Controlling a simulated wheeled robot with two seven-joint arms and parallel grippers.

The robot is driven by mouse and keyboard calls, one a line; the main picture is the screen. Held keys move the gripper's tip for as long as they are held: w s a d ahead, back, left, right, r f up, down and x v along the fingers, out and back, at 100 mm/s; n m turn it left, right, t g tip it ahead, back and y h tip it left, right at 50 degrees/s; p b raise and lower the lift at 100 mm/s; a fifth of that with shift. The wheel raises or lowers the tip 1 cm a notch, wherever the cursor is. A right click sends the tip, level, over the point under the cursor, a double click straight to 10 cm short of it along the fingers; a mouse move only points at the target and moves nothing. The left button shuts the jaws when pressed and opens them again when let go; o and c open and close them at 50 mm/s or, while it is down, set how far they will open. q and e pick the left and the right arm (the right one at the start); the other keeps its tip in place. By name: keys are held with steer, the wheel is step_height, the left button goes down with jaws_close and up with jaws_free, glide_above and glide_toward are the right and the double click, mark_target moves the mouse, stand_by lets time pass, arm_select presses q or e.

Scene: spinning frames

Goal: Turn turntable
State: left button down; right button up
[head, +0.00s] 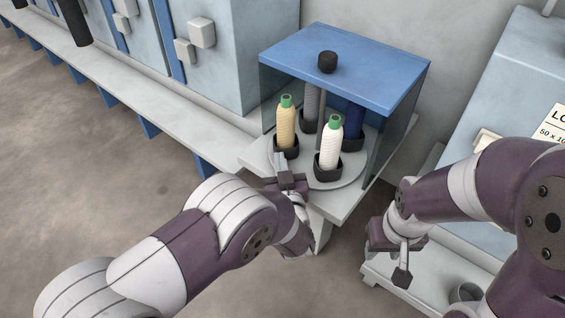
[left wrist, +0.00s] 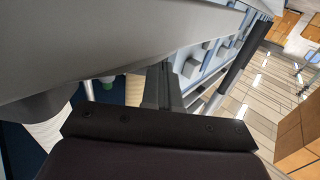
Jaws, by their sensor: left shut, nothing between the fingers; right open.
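The turntable (head: 350,173) is a round pale grey disc under a blue-topped stand (head: 375,68). Black cups on it hold a yellow spool (head: 286,122) and a white spool (head: 330,145), both with green tops. A grey spool (head: 309,105) and a dark blue spool (head: 354,122) stand behind them. My left gripper (head: 280,162) is shut and empty at the disc's front left edge, near the yellow spool's cup. Whether it touches is unclear. Its fingers also show in the left wrist view (left wrist: 160,86). My right gripper (head: 401,262) is open and empty, away from the turntable at lower right.
A dark knob (head: 327,62) tops the stand. Grey-blue cabinets (head: 232,45) and a long pale ledge (head: 150,100) run along the left. A light blue machine (head: 525,85) stands at right. A low pale shelf with a grey cup (head: 466,293) is below my right arm. The floor at left is clear.

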mark_target(270, 145)
arm_select(q)
steer(key=shift+w+a+r+m+h+p, duration=0.1)
steer(key=shift+w+a+m+h+p, duration=0.1)
steer(key=shift+w+a+m+h, duration=0.35)
steer(key=shift+w+a+m+h+p, duration=0.15)
steer(key=shift+w+m+h, duration=0.2)
steer(key=shift+h, duration=0.5)
steer(key=shift+w+a, duration=0.3)
steer(key=shift+w, duration=0.4)
steer(key=shift+w+a, duration=0.3)
steer(key=shift+w, duration=0.4)
steer(key=shift+w+a+m+h+b, duration=0.2)
steer(key=shift+w+m+h, duration=0.55)
steer(key=shift+h, duration=0.35)
steer(key=shift+w+a+m+h+b, duration=0.15)
steer(key=shift+w+m+h, duration=0.55)
steer(key=shift+h, duration=0.4)
steer(key=shift+w+d, duration=0.1)
steer(key=shift+w, duration=0.7)
steer(key=shift+b, duration=0.3)
